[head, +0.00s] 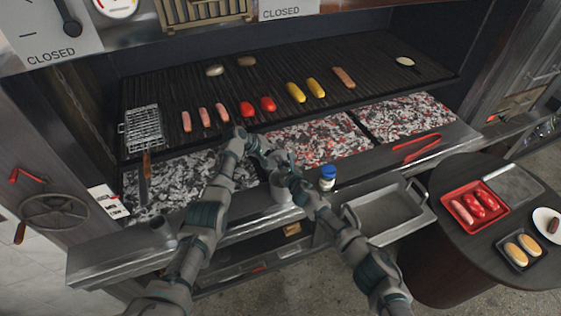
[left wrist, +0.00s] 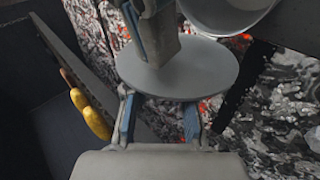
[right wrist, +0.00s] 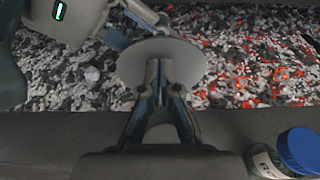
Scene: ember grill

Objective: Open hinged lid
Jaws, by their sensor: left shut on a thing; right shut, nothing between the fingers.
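A grey metal pot (head: 281,189) stands on the grill's front ledge. Its round rim (left wrist: 235,12) shows at the top of the left wrist view. The round grey lid (left wrist: 185,75) stands apart from most of that rim; the hinge is not clear. My left gripper (left wrist: 160,112) is shut on the lid's near edge. The lid also shows in the right wrist view (right wrist: 188,62), behind my right gripper (right wrist: 159,88). That gripper is shut and empty, close to the lid's face; I cannot tell whether they touch. In the head view both grippers meet above the pot.
A blue-capped jar (head: 327,177) stands right of the pot. Glowing coals (head: 310,140) lie behind it. Sausages and corn (head: 296,92) lie on the grate (head: 380,60). Red tongs (head: 417,147) lie on the ledge at right. A metal tray (head: 428,196) is at front right.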

